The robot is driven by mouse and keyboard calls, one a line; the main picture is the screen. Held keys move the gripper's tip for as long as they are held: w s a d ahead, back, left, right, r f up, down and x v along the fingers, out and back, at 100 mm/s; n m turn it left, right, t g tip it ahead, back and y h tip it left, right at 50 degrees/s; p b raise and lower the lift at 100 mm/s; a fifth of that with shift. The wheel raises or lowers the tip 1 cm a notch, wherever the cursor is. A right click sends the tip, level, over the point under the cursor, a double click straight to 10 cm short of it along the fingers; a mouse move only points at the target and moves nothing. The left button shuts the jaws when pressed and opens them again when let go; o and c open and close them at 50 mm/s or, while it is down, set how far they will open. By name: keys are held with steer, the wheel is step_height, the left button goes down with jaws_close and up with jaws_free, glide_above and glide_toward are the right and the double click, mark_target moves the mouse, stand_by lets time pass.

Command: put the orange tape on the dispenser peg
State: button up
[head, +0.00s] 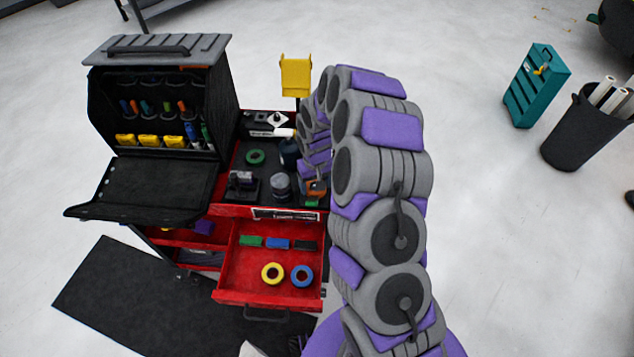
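My arm arches over the right side of the red tool cart, and my gripper (315,183) hangs low at the cart top's front right corner. It is small and mostly hidden by my own arm links, so its fingers cannot be made out. An orange ring-like piece, seemingly the orange tape (317,187), shows right at the gripper; I cannot tell whether it is held. A small green piece (312,204) lies just below it. A black dispenser-like holder (243,183) with a purple-grey roll stands at the left of the cart top. Its peg cannot be made out.
A green tape roll (255,157) and a grey cylinder (281,184) are on the cart top. The open red drawer (240,283) holds yellow (273,273) and blue (302,275) rolls plus small blocks. A black tool cabinet (150,115) stands left.

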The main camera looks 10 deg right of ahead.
steer(key=o, duration=0.4)
steer(key=shift+o, duration=0.2)
steer(key=shift+r, duration=0.1)
step_height(320, 180, up, 17)
steer(key=p, duration=0.3)
steer(key=s+a+r, duration=0.1)
steer(key=s+r, duration=0.4)
steer(key=s, duration=0.3)
steer(key=s+a+r, duration=0.1)
steer(key=s+r, duration=0.5)
steer(key=s, duration=0.2)
steer(key=s+d+r+m+g, duration=0.1)
steer(key=s+d+r, duration=0.1)
steer(key=s, duration=2)
steer(key=shift+g, duration=0.4)
